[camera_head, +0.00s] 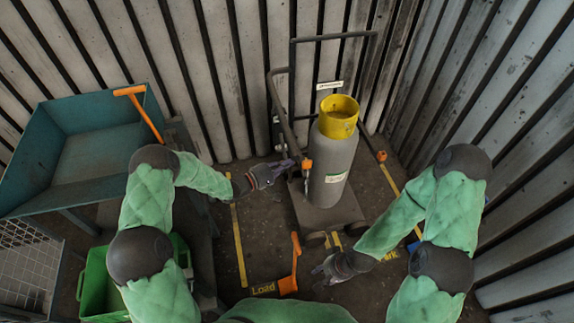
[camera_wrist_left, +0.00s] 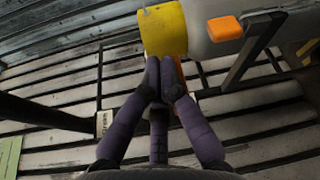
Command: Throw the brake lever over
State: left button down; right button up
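An orange lever (camera_head: 294,265) stands on an orange base on the floor by the yellow "Load" marking. A smaller orange part (camera_head: 307,165) sits on the trolley by the grey cylinder; I cannot tell which is the brake lever. My left gripper (camera_head: 289,168) is just left of that part, by the trolley frame. In the left wrist view its fingertips (camera_wrist_left: 163,82) come together, with a bit of orange behind them and no clearly held thing. My right gripper (camera_head: 321,271) is low, right of the floor lever and apart from it; its finger opening is unclear.
The grey cylinder (camera_head: 330,165) with a yellow collar (camera_head: 338,116) stands on a dark trolley (camera_head: 325,212). A teal bin (camera_head: 50,150) with an orange handle (camera_head: 140,112) is at left, a green crate (camera_head: 95,285) below it. Corrugated walls close the back and right.

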pick_arm(q)
jog(key=shift+w+a+f, duration=0.2)
jog(key=shift+w+a, duration=0.45)
jog(key=shift+a, duration=0.05)
pick_arm(e)
jog(key=shift+f, duration=0.1)
pick_arm(q)
jog(key=c, duration=1.5)
grip_release()
jog(key=shift+o, duration=0.8)
jog(key=shift+s+a, duration=0.3)
jog(key=shift+a, duration=0.1)
jog(key=shift+o, duration=0.4)
jog(key=s+d+v, duration=0.1)
jog(key=v, duration=0.8)
jog(key=shift+s+a+r, duration=0.2)
jog(key=shift+s+a, duration=0.1)
jog(key=shift+a, duration=0.1)
jog(key=shift+s+a+r, duration=0.1)
jog(key=shift+s+a, duration=0.1)
jog(key=shift+s, duration=0.3)
pick_arm(e)
jog(key=shift+w+f, duration=0.1)
jog(key=shift+w, duration=0.2)
